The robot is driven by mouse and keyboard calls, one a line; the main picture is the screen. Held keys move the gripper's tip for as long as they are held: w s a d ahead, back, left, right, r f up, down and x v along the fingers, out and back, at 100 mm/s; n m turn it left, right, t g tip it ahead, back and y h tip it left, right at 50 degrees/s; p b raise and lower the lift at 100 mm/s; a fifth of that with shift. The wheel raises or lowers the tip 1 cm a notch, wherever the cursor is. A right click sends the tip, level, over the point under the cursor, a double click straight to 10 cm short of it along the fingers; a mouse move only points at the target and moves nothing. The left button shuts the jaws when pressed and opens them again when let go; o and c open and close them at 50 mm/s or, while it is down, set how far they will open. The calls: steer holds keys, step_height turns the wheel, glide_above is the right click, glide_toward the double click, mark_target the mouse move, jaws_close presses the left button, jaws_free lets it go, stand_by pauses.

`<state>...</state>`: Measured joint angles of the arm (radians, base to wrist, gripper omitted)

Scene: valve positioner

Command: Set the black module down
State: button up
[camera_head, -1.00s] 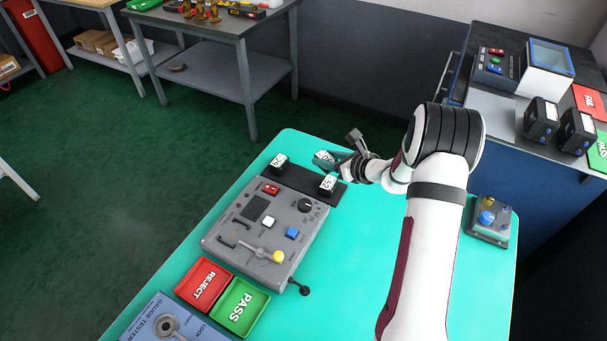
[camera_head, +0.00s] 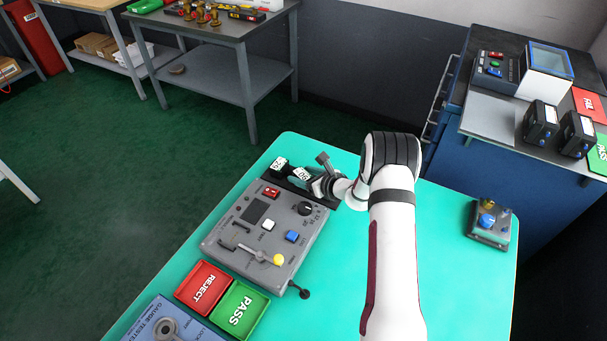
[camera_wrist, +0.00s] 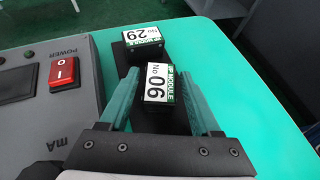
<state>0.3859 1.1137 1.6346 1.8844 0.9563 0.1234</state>
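A black module with a white-and-green label reading 06 (camera_wrist: 158,82) sits between the two teal fingers of my gripper (camera_wrist: 160,92) in the wrist view. In the head view this module (camera_head: 302,173) and my gripper (camera_head: 308,180) are over the black strip (camera_head: 322,198) behind the grey tester. Whether module 06 touches the strip is hidden. My arm covers part of the strip's right end.
The grey tester (camera_head: 225,238) with switch, knob and lever lies beside the strip. Red REJECT (camera_head: 203,287) and green PASS (camera_head: 240,308) trays are in front. Teal tabletop is clear to the right, up to a small button box (camera_head: 489,221).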

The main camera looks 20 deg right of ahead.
steer(key=shift+o, duration=0.3)
steer(key=shift+r, duration=0.1)
steer(key=shift+s+d+r, duration=0.15)
steer(key=shift+s+r, duration=0.05)
steer(key=shift+s, duration=0.05)
steer(key=v, duration=1.1)
steer(key=shift+s+d+r, duration=0.1)
steer(key=shift+s+r, duration=0.05)
steer(key=s+a+r+n+g+y, duration=0.2)
steer(key=s+a+r+n+y, duration=0.1)
steer(key=a+r+n, duration=0.4)
steer(key=s+a+r+n+g+y, duration=0.25)
steer(key=s+a+r, duration=0.2)
steer(key=a, duration=0.35)
steer(key=s+a+r+n+g, duration=0.4)
steer(key=s+a+n, duration=0.2)
steer(key=s, duration=0.2)
steer(key=s+d+n+g+h, duration=0.3)
steer(key=s+d+n+h, duration=0.2)
steer(key=s, duration=1.3)
steer(key=f+n+h, duration=0.1)
steer(key=n+h, duration=0.2)
steer(key=n, duration=0.2)
steer(key=shift+s+d, duration=0.2)
steer(key=shift+s, duration=0.2)
